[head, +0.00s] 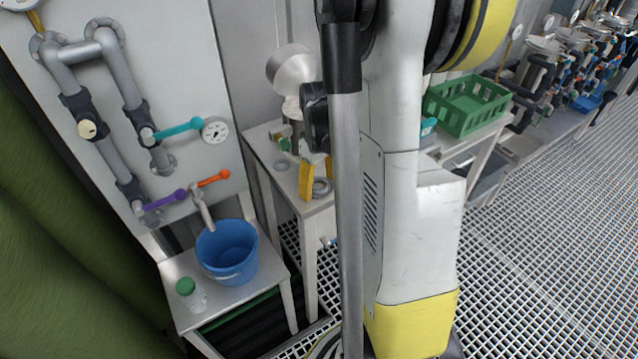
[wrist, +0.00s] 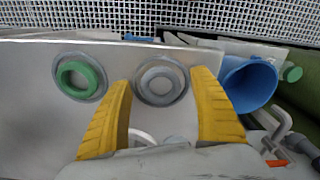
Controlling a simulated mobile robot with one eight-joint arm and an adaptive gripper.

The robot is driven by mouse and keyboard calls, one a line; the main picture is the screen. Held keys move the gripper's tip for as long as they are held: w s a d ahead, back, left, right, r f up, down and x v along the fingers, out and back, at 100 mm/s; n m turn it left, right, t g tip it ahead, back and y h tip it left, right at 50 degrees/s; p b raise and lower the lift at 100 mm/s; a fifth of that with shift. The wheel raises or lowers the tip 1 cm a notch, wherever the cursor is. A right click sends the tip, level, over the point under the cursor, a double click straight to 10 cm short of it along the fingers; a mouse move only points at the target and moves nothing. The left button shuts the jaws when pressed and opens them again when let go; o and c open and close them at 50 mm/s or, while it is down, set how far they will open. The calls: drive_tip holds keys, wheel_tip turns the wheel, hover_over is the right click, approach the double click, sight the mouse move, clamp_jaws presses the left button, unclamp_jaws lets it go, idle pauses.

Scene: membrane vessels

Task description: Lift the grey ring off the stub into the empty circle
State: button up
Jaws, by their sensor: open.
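The grey ring (wrist: 143,82) shows in the wrist view within a darker round circle on the pale table, just beyond and between my fingertips. In the head view it lies near the table's front corner (head: 322,190). To its left in the wrist view, a green ring (wrist: 65,75) sits in a similar dark circle. My gripper (wrist: 165,85) is open, its yellow fingers apart on either side of the grey ring; whether they touch it I cannot tell. It also shows in the head view (head: 316,180). I cannot make out the stub clearly; a pale curved piece shows low between the fingers, partly hidden.
Another flat grey round shape (head: 282,164) lies on the table toward the wall. A blue bucket (head: 228,252) and a green-capped jar (head: 190,294) stand on a lower table, beneath wall pipes with coloured levers. A green crate (head: 466,104) is behind my arm.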

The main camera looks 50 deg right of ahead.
drive_tip(key=shift+r, duration=0.15)
wheel_tip(320, 180, up, 12)
idle(0.3)
idle(0.4)
drive_tip(key=s+a+r+t, duration=0.1)
drive_tip(key=s+a+t, duration=0.1)
drive_tip(key=a, duration=1)
drive_tip(key=s+a+r+t, duration=0.2)
drive_tip(key=a+t, duration=0.3)
drive_tip(key=a, duration=0.8)
drive_tip(key=shift+s+a, duration=0.25)
drive_tip(key=shift+s, duration=0.3)
